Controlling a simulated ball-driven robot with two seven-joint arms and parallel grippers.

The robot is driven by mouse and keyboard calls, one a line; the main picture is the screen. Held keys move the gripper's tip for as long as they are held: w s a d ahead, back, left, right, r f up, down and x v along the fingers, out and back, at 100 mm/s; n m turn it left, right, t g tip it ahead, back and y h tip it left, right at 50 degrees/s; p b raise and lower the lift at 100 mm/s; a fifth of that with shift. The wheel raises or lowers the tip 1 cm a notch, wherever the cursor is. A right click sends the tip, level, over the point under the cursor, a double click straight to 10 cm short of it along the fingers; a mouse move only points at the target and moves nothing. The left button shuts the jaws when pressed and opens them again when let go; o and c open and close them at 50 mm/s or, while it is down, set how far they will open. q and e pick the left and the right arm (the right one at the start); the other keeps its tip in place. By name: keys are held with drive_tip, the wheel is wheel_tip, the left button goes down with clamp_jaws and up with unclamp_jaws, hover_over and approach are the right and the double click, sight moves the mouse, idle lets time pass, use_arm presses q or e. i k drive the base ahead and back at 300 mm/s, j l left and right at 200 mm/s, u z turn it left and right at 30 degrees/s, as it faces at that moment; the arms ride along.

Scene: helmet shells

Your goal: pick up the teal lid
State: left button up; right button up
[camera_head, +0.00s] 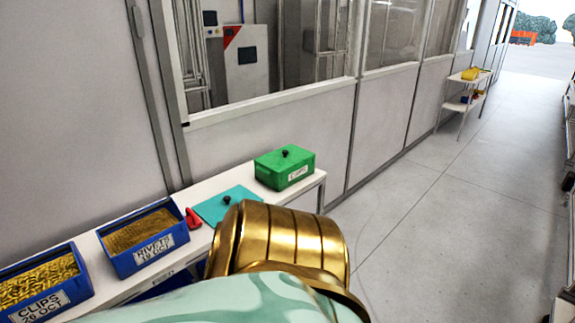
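The teal lid (213,207) lies flat on the white bench, left of the green box. No fingers show on that shape, and neither my left nor my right gripper is in view. Nothing visible is holding the lid.
A blue RIVETS bin (147,246) and a blue CLIPS bin (41,286) stand left of the lid. A small red object (193,219) lies between. A lidded green box (284,168) stands right on the white bench (311,183). Grey floor lies open at right.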

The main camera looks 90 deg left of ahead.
sight(213, 210)
drive_tip(key=u, duration=1.3)
